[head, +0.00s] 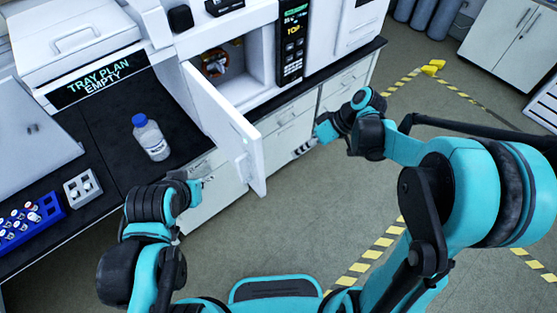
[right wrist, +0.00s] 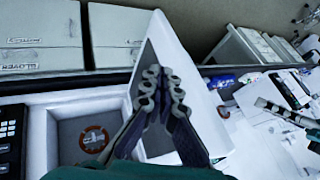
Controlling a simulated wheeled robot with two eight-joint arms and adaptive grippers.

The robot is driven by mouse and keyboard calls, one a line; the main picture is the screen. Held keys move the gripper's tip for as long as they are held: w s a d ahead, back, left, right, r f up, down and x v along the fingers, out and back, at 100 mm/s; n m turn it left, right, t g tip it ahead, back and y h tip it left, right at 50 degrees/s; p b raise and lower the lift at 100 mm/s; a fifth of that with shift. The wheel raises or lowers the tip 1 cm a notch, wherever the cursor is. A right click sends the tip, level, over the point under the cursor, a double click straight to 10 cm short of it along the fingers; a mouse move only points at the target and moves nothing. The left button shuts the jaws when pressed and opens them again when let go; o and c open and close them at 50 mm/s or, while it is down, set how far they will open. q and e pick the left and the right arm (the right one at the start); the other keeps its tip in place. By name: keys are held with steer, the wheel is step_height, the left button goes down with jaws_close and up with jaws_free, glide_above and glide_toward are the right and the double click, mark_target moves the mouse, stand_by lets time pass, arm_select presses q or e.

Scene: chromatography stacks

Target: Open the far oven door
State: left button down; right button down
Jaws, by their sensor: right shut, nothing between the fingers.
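The white oven door (head: 228,130) stands swung wide open, its free edge out over the floor. The oven cavity (head: 236,58) is exposed, with a round fan-like part inside. In the right wrist view the open door (right wrist: 190,75) rises behind my fingers and the cavity (right wrist: 65,135) lies at the left. My right gripper (head: 303,149) is to the right of the door's free edge in the head view; its fingers (right wrist: 160,88) are shut and empty. My left gripper (head: 200,186) is left of the door, near the bench's front edge; its fingers are too small to read.
A black control panel (head: 292,42) stands right of the cavity. A blue-capped bottle (head: 150,140) is on the dark bench, with a blue vial rack (head: 30,224) and a grey block (head: 82,187) at left. Open floor with yellow-black tape (head: 372,253) lies in front.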

steer(key=s+a+f+b, duration=0.1)
steer(key=a+f+b, duration=0.2)
steer(key=a+f, duration=0.4)
steer(key=shift+s+a+f, duration=0.35)
steer(key=shift+a+f, duration=0.05)
steer(key=shift+a, duration=0.65)
steer(key=s+a+m, duration=0.1)
steer(key=s+a, duration=0.4)
steer(key=a, duration=0.3)
steer(key=shift+s+a+m+t, duration=0.2)
steer(key=shift+a+m+t, duration=0.1)
steer(key=shift+t, duration=0.1)
steer(key=shift+d, duration=0.1)
